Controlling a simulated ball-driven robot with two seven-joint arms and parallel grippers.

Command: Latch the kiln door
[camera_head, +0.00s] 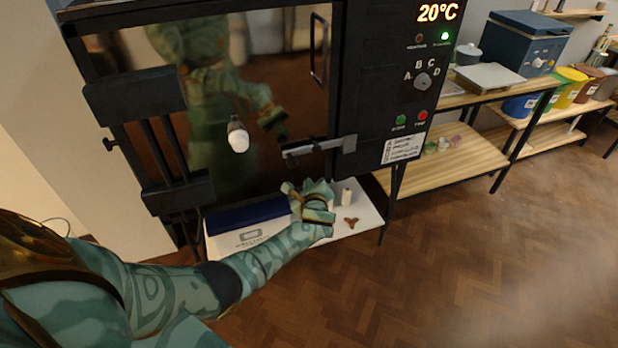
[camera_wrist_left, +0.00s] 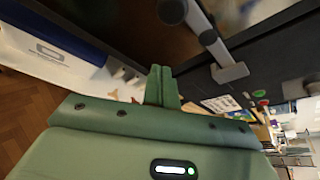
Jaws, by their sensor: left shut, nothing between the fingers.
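The kiln door (camera_head: 205,75) is a dark, glossy panel that mirrors my body. It looks closed or nearly so; a small gap cannot be ruled out. The latch (camera_head: 318,147), a grey bar with a bracket at its right end, lies almost level across the door's lower right edge. It also shows in the left wrist view (camera_wrist_left: 212,42). My left gripper (camera_head: 322,190) is below the latch, apart from it. Its fingers are shut together and empty in the left wrist view (camera_wrist_left: 161,84). My right gripper is not in view.
A pale knob (camera_head: 238,139) shows at the door's lower middle, and a long handle (camera_head: 319,48) above. Below the kiln, a white shelf (camera_head: 370,218) holds a blue-and-white box (camera_head: 245,228), a small pale cylinder (camera_head: 347,196) and a brown three-armed piece (camera_head: 350,224). The wooden floor at right is clear.

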